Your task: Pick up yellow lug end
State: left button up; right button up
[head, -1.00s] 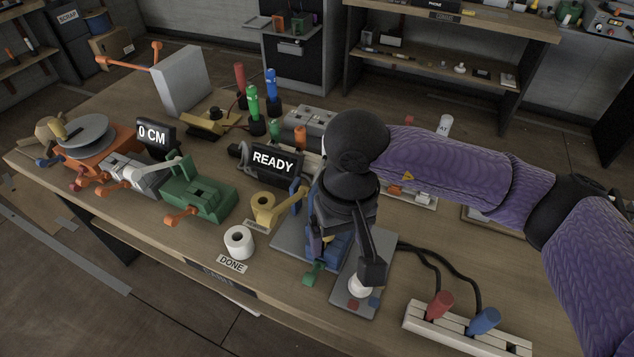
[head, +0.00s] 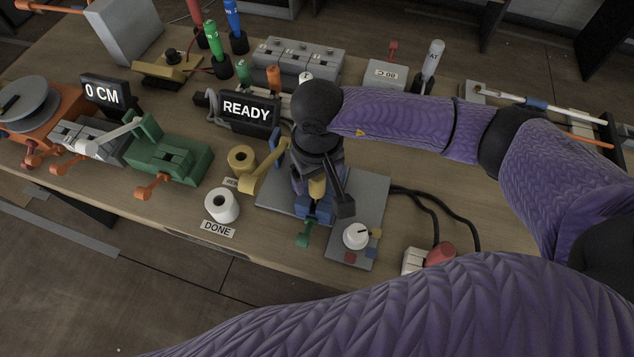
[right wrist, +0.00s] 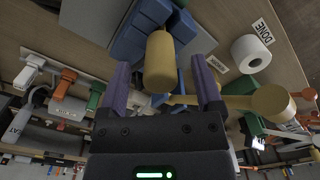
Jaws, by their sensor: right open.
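The yellow lug end looks to be the yellow rounded cylinder (right wrist: 160,62) standing between my right fingers in the right wrist view. In the head view a small yellow part (head: 317,188) shows under my right wrist, over a blue fixture (head: 318,210). My right gripper (right wrist: 160,75) is open, one finger on each side of the cylinder, with a gap visible on both sides. In the head view my right gripper (head: 317,178) points down over the fixture and is partly hidden by my black wrist. My left gripper is not in view.
A yellow lever (head: 262,152) stands left of the fixture, near a white roll (head: 222,205) and a DONE label (head: 219,229). A READY display (head: 247,110) is behind. A grey plate with a white knob (head: 356,236) lies to the right. Black cables run beyond it.

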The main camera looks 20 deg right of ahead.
jog(key=shift+c, duration=0.9)
grip_shut()
